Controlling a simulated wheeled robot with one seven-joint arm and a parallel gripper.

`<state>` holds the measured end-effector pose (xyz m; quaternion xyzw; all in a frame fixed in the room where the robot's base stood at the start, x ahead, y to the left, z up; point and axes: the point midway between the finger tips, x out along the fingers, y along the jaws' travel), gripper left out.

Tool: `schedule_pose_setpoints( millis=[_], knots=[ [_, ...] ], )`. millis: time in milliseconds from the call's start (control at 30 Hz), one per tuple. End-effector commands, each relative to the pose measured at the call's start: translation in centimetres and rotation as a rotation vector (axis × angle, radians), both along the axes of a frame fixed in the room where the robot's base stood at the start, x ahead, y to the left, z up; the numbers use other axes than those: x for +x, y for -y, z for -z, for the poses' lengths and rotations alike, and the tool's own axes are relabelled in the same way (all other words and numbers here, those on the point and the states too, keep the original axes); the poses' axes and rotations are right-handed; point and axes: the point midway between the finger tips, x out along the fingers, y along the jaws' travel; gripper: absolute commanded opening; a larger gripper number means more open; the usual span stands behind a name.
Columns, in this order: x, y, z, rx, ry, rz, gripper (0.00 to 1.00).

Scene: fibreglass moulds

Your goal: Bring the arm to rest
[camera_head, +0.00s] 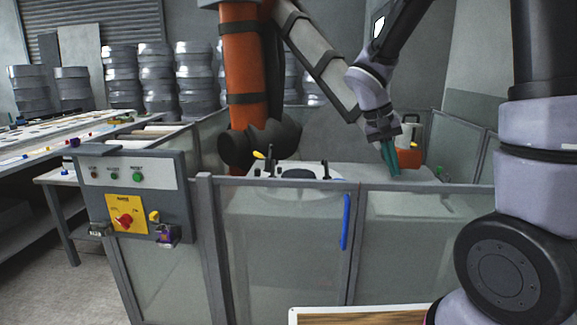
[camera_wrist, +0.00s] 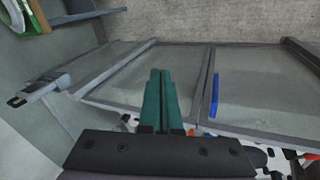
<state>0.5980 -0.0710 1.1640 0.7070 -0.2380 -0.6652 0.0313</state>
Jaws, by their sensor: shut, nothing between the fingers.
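My gripper (camera_head: 389,158) has green fingers and hangs at the end of my raised arm, near the glazed fence in the head view. In the wrist view my gripper (camera_wrist: 161,78) shows its two green fingers side by side and pressed together, with nothing held. My arm bends down from the top right of the head view to the gripper.
A fence with clear panels (camera_head: 280,250) and a blue handle (camera_head: 345,222) encloses an orange robot arm (camera_head: 243,65) and a work table. A control box (camera_head: 135,205) hangs at left. Long tables (camera_head: 60,140) and stacked drums (camera_head: 122,75) stand behind. Grey floor (camera_head: 60,285) is open at lower left.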

Motion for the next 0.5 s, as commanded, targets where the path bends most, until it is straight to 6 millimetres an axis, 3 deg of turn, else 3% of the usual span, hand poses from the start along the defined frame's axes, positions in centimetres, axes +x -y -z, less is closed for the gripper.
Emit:
schedule_pose_setpoints(
  millis=[100, 500],
  knots=[
    [-2.3, 0.4, -3.6, 0.142, 0.073, 0.023, 0.0],
    [-9.8, -0.3, -13.1, 0.489, 0.42, -0.012, 0.0]
  ],
)
